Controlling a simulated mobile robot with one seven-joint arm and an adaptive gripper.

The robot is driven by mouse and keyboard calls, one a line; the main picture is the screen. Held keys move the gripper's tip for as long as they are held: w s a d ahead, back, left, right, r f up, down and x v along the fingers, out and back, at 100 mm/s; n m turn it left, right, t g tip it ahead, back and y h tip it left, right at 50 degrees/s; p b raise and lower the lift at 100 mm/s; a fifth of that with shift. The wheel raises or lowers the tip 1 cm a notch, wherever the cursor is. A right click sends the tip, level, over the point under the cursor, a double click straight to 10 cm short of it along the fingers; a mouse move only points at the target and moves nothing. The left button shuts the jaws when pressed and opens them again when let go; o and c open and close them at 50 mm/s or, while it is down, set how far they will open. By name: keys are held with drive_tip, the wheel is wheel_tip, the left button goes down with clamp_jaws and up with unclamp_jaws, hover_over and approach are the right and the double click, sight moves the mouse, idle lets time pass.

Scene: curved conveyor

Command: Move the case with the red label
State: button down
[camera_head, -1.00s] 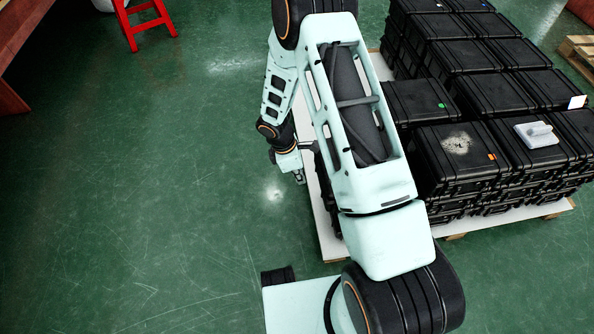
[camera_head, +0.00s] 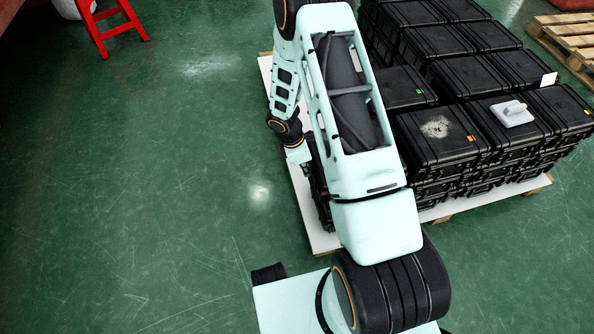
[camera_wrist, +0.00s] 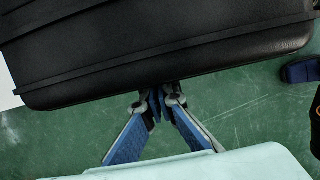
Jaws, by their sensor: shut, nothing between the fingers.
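Black cases are stacked on a pallet at the right of the head view. One top case (camera_head: 440,150) at the near side has a small orange-red label and a pale worn patch on its lid. My gripper (camera_wrist: 160,94) shows in the wrist view, its blue and grey fingers shut and empty. It is beside the lower edge of a black case (camera_wrist: 160,50); I cannot tell whether they touch. No label shows on that case. In the head view my arm hides part of the stack and most of my gripper.
The pallet's white top (camera_head: 305,205) shows to the left of the stack. A grey-white object (camera_head: 513,113) lies on a neighbouring case. A wooden pallet (camera_head: 567,42) stands at the upper right, a red stool (camera_head: 108,28) at the upper left. The green floor at left is clear.

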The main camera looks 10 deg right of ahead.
drive_tip(key=d, duration=0.3)
drive_tip(key=shift+d, duration=0.25)
drive_tip(key=shift+a, duration=0.1)
drive_tip(key=a+r+p, duration=0.3)
drive_tip(key=a+r, duration=0.3)
drive_tip(key=r, duration=0.3)
drive_tip(key=shift+a+r, duration=0.15)
drive_tip(key=shift+r, duration=0.25)
